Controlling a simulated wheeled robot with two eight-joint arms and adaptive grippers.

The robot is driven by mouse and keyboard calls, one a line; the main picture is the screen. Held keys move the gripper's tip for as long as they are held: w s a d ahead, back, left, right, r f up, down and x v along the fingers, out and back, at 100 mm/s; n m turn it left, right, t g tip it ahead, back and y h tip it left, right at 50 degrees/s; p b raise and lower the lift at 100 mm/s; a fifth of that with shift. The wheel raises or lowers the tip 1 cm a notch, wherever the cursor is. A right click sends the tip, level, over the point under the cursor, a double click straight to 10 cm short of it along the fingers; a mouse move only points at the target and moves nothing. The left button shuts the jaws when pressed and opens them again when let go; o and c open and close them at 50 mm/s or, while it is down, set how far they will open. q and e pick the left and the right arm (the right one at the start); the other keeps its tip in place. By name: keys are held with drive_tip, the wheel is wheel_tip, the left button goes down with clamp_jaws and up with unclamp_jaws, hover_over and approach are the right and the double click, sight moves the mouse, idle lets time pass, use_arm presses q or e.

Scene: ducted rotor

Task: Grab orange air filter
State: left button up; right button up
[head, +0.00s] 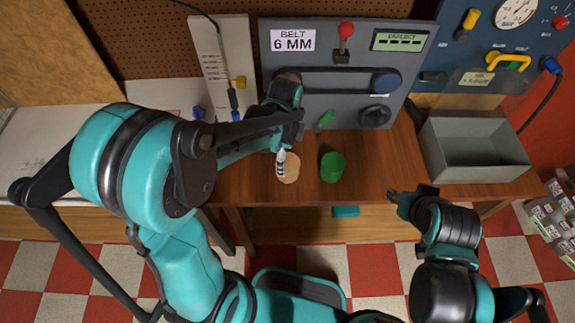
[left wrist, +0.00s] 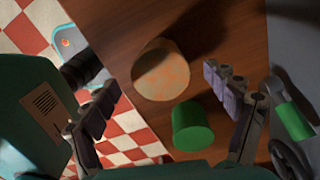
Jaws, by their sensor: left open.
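The orange air filter (head: 291,170) is a pale orange, short round cylinder on the wooden bench, partly hidden behind a finger of my left gripper in the head view. It also shows in the left wrist view (left wrist: 161,70), upright beyond the fingers, with its top facing the camera. My left gripper (left wrist: 163,88) is open and empty, its two fingers spread wide, pointing down over the filter. I cannot tell how high above it they are. My right gripper (head: 395,194) is low at the bench's front edge, apart from the filter; its jaws are too small to read.
A green cylinder (head: 333,166) stands close to the right of the filter; it also shows in the left wrist view (left wrist: 192,127). A grey belt panel (head: 350,105) rises behind. An open grey bin (head: 475,168) sits at the right. Bare bench lies between the green cylinder and bin.

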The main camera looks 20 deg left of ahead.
sight(288, 168)
use_arm(q)
drive_tip(key=f, duration=0.2)
drive_tip(key=f+b, duration=0.1)
drive_tip(key=f, duration=0.1)
drive_tip(key=f+b, duration=0.1)
drive_tip(key=f, duration=0.1)
drive_tip(key=shift+d+f, duration=0.15)
drive_tip(key=shift+d, duration=0.2)
drive_tip(key=c, duration=1.3)
